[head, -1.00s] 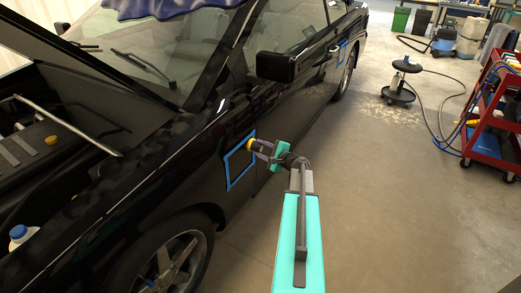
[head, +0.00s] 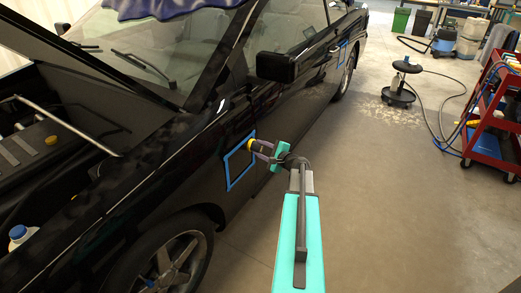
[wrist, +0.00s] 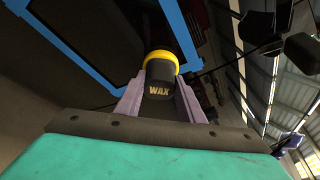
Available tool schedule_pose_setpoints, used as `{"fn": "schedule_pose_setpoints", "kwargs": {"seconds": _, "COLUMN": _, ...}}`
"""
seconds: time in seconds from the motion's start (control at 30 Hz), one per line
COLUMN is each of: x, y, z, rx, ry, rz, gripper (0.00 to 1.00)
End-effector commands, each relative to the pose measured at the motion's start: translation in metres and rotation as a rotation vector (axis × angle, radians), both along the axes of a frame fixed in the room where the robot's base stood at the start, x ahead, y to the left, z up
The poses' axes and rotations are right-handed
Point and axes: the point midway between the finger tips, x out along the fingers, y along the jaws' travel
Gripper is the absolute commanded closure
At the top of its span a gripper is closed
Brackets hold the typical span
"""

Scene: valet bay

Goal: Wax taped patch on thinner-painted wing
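A blue tape frame (head: 228,170) marks a patch on the black front wing (head: 190,160) of the car; its blue border also shows large in the wrist view (wrist: 81,56). My gripper (head: 258,147) is shut on a dark wax applicator with a yellow pad (wrist: 163,60) and the word WAX on its body. The pad points at the wing, at the upper right part of the taped patch. I cannot tell whether the pad touches the paint. A second blue tape frame (head: 342,50) is on the car's side farther back.
The bonnet is raised, with a white bottle (head: 20,236) at the engine bay edge. The wing mirror (head: 276,67) juts out above my gripper. A wheeled stool (head: 399,90), hose and red trolley (head: 490,125) stand right.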

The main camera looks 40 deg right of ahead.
Motion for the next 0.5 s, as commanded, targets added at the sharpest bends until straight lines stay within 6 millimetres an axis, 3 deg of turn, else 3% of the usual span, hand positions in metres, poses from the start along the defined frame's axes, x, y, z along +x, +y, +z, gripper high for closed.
{"fn": "schedule_pose_setpoints", "kwargs": {"seconds": 0.1, "x": 0.001, "y": 0.008, "z": 0.001, "rx": 0.002, "ry": -0.003, "rz": 0.007, "gripper": 0.98}}
{"fn": "schedule_pose_setpoints", "kwargs": {"seconds": 0.5, "x": -0.007, "y": 0.030, "z": 0.000, "rx": 0.001, "ry": -0.002, "rz": 0.006, "gripper": 0.98}}
